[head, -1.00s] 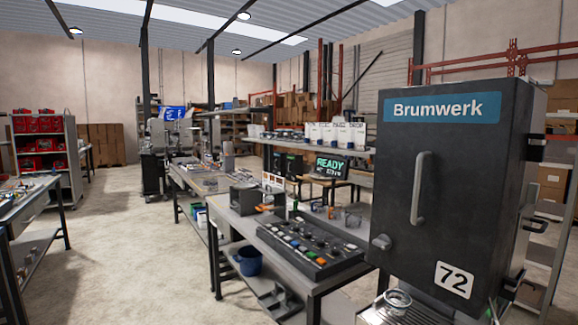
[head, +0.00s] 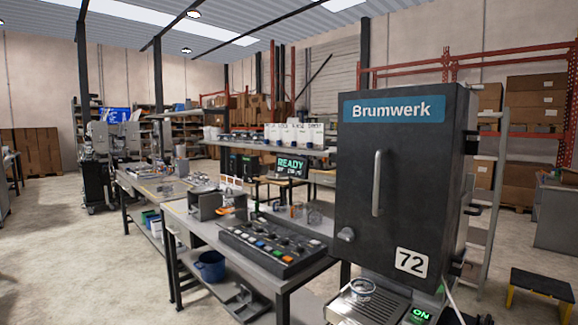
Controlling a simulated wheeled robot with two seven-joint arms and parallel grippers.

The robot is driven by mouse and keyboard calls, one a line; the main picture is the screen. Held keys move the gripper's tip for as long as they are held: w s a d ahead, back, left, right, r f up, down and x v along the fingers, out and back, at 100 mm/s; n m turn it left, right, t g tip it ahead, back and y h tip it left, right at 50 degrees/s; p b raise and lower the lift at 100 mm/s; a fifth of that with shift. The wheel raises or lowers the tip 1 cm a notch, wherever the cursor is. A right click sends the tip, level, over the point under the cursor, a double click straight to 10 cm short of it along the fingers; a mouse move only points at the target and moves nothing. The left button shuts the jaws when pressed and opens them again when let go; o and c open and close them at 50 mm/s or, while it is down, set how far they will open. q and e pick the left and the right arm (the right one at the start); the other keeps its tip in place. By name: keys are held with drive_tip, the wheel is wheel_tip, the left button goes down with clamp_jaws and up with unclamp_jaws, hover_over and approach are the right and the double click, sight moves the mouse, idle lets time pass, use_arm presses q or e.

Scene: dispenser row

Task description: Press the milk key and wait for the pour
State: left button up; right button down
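A tall dark machine (head: 393,190) labelled "Brumwerk", with a vertical handle, a knob and a "72" plate, stands at the right in the head view. At its foot is a metal drip tray (head: 372,308) with a small clear cup or glass (head: 363,288) on it. A lit green "ON" sign (head: 421,314) shows beside the tray at the bottom edge. I cannot make out a key marked milk. No pour is visible. Neither of my grippers is in view.
A bench left of the machine carries a control panel (head: 272,243) with several coloured buttons. A screen (head: 291,166) behind reads "READY". A blue bucket (head: 210,266) sits on the lower shelf. A black and yellow step stool (head: 541,286) stands at the right. Floor at the left is open.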

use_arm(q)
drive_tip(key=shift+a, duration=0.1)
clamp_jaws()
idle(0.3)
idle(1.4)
